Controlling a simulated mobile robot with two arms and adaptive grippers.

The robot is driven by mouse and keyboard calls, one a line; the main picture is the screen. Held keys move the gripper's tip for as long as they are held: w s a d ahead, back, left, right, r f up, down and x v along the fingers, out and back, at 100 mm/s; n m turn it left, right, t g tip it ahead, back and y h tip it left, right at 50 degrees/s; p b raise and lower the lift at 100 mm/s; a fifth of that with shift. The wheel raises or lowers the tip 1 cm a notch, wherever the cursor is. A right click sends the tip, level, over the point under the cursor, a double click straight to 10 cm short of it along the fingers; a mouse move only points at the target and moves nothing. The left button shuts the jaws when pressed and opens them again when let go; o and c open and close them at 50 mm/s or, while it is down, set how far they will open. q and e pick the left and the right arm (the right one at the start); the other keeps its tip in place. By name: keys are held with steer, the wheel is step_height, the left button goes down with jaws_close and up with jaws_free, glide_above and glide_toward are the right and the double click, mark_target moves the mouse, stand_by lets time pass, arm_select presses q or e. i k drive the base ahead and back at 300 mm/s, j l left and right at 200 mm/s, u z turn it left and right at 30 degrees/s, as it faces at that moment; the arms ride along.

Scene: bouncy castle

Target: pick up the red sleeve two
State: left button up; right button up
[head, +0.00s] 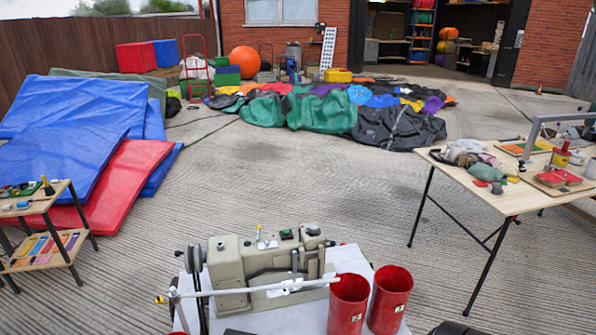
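Two red sleeves, open-topped and cylinder-shaped, stand upright side by side at the right end of the white-topped sewing machine table in the head view. One is the left red sleeve (348,306); the other is the right red sleeve (391,300), which stands slightly farther back. Each has a small pale label low on its side, too small to read, so I cannot tell which is sleeve two. Their bases are near the bottom of the picture. Neither of my grippers can be made out; only dark shapes show at the bottom edge.
A beige sewing machine (265,268) stands left of the sleeves, with a pale rod across its front. A cluttered wooden table (508,198) is at the right, a small shelf (42,207) at the left. Blue and red mats (122,182) lie behind. The concrete between is clear.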

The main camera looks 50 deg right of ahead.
mark_target(348, 297)
steer(key=z, duration=1.9)
